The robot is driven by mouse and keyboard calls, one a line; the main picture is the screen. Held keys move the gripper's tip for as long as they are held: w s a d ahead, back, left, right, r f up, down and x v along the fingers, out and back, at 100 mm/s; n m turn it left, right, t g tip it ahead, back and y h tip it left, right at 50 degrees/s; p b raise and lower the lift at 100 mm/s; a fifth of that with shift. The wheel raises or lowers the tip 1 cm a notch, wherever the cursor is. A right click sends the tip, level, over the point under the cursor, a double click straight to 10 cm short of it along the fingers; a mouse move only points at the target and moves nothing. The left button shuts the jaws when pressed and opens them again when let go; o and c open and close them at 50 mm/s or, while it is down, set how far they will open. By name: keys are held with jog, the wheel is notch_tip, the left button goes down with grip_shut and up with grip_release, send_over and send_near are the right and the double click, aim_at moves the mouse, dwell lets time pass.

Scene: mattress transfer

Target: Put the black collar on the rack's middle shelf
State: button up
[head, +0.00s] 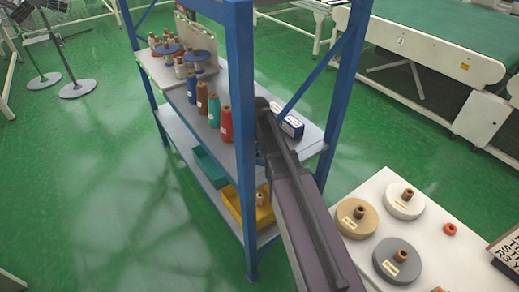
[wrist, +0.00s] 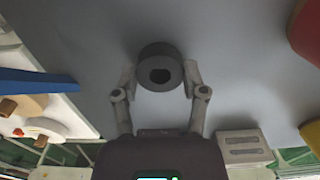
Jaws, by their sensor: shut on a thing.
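The black collar (wrist: 160,68) is a short dark ring with a round hole, seen in the wrist view. My gripper (wrist: 160,78) is shut on it, one finger on each side. A grey shelf surface (wrist: 90,40) fills the picture behind the collar; I cannot tell whether the collar touches it. In the head view, the blue-posted rack (head: 243,110) has a grey shelf with thread cones, which looks like the middle shelf (head: 180,92). My arm reaches to this shelf's right part and hides the gripper and collar in that view.
A lower shelf holds green (head: 208,166) and yellow (head: 232,207) bins. A white table (head: 375,190) with spools stands at right.

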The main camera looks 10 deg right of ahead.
jog(key=shift+f, duration=0.1)
jog(key=o, duration=1.1)
jog(key=shift+o, duration=0.2)
notch_tip(320, 180, up, 12)
jog(key=p, duration=1.2)
